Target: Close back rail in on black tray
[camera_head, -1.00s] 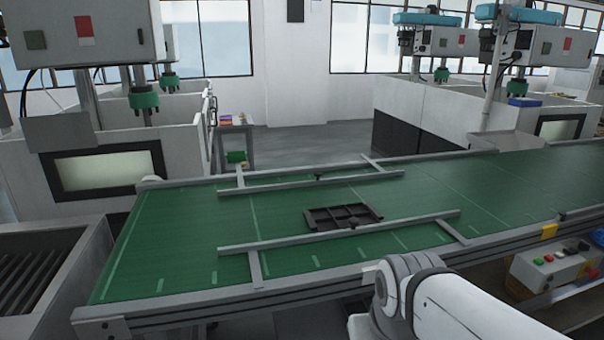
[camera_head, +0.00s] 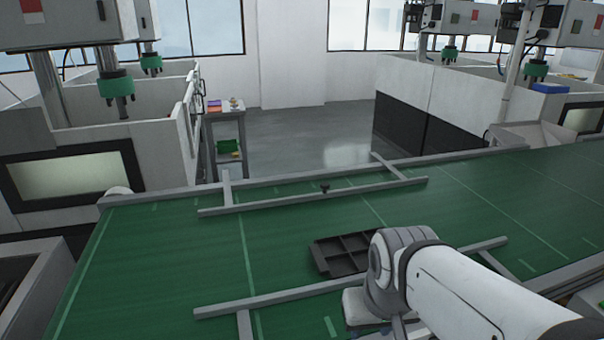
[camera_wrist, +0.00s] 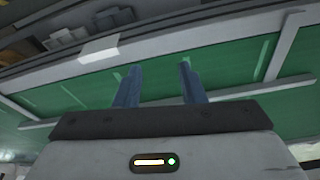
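The back rail (camera_head: 285,199) is a grey bar along the far side of the green belt, with a small dark knob (camera_head: 325,188) near its middle. Two crossbars run from it to the belt's far edge. The black tray (camera_head: 335,262), divided into compartments, lies on the belt with a clear gap to the back rail. My arm hides the tray's right part. In the wrist view my gripper (camera_wrist: 158,73) is open and empty, its two blue-grey fingers apart over the belt.
The front rail (camera_head: 270,297) lies on the near side of the belt, partly behind my arm. A grey rail (camera_wrist: 280,85) crosses the wrist view; I cannot tell which rail. The green belt (camera_head: 160,245) is clear at left. Machines stand beyond it.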

